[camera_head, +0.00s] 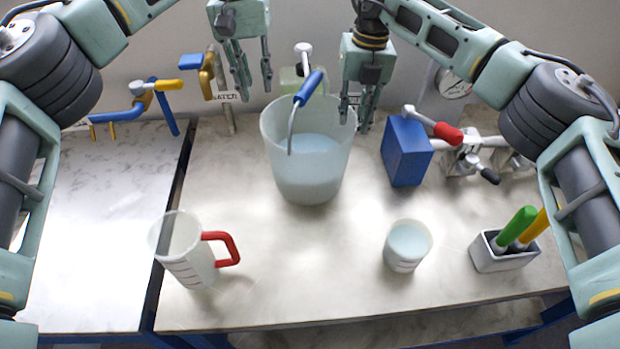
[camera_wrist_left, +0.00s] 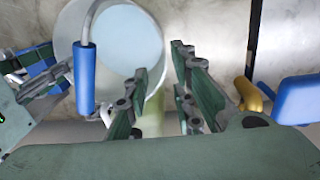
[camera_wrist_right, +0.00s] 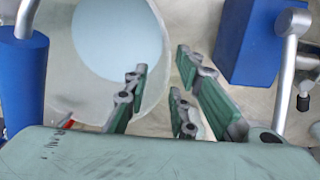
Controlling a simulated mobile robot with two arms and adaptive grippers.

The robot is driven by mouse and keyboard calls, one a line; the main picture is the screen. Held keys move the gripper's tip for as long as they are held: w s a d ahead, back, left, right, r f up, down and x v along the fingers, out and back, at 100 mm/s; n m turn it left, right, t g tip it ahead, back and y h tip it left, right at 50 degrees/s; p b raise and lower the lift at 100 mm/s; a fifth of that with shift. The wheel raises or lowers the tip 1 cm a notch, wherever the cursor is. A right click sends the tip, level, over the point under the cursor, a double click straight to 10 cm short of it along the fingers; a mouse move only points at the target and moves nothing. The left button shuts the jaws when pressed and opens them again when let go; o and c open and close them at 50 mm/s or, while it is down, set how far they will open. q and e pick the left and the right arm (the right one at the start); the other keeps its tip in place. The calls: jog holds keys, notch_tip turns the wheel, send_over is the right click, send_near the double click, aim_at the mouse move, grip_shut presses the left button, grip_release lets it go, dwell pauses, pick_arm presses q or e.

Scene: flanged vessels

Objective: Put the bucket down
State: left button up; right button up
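The translucent white bucket (camera_head: 300,180) appears to stand upright on the light worktop, holding pale blue liquid (camera_head: 317,150). Its metal handle with a blue grip (camera_head: 308,88) is raised and leans over the opening. The grip also shows in the left wrist view (camera_wrist_left: 86,78) and the right wrist view (camera_wrist_right: 22,85). My left gripper (camera_head: 256,92) is open and empty, up and to the left of the bucket. My right gripper (camera_head: 354,122) has its fingers apart beside the bucket's right rim. Whether it touches the rim is unclear. Neither gripper holds the handle.
A blue box (camera_head: 405,152) and a red-handled valve (camera_head: 446,133) stand right of the bucket. A tap (camera_head: 214,75) is behind left. A red-handled jug (camera_head: 185,252), a cup (camera_head: 407,247) and a tool holder (camera_head: 500,255) stand in front. The worktop between jug and cup is clear.

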notch_tip(320, 180, up, 8)
jog(key=shift+d+f, duration=0.25)
jog(key=shift+d, duration=0.05)
dwell(0.3)
